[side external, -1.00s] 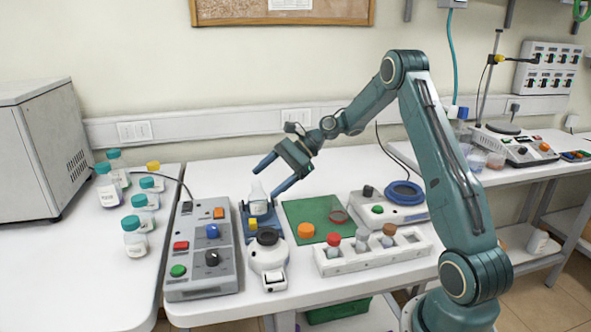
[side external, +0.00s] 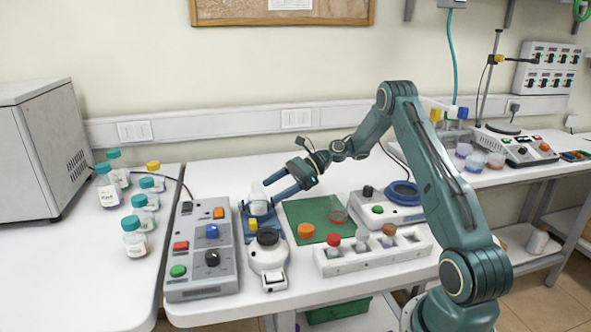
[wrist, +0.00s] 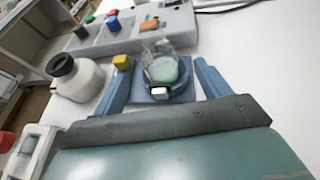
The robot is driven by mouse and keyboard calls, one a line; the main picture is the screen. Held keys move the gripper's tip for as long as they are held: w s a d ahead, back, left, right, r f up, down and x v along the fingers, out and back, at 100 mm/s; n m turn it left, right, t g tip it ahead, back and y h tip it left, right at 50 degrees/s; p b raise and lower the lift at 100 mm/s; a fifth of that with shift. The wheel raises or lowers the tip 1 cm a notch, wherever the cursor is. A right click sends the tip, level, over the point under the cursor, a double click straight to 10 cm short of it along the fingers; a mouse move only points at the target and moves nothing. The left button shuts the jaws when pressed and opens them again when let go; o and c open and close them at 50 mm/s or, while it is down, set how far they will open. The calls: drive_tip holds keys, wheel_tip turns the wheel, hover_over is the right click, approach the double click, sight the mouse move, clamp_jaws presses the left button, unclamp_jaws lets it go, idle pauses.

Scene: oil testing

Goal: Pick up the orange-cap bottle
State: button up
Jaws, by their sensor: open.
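An orange cap (side external: 306,231) sits at the front edge of the green mat (side external: 299,211); I cannot make out a bottle under it. A clear bottle (side external: 258,206) without a visible cap stands in the blue holder (side external: 250,237). My gripper (side external: 269,192) is open, with its fingers low around the clear bottle. In the wrist view, my gripper (wrist: 164,75) has a finger on each side of the bottle (wrist: 160,55), with gaps between. Green shows inside the bottle there. Whether a finger touches the holder is not clear.
A white rack (side external: 375,255) holds small bottles with red, grey and brown tops. A white device with a black knob (side external: 268,258) stands in front of the holder, and a grey control box (side external: 203,245) is at its left. Teal-capped bottles (side external: 135,238) stand further left.

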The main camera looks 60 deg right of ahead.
sight(258, 198)
drive_tip(key=shift+x, duration=3.15)
drive_tip(key=shift+r, duration=0.1)
drive_tip(key=c, duration=1.2)
drive_tip(key=shift+r, duration=0.15)
wheel_tip(258, 198, up, 20)
drive_tip(key=shift+f, duration=0.15)
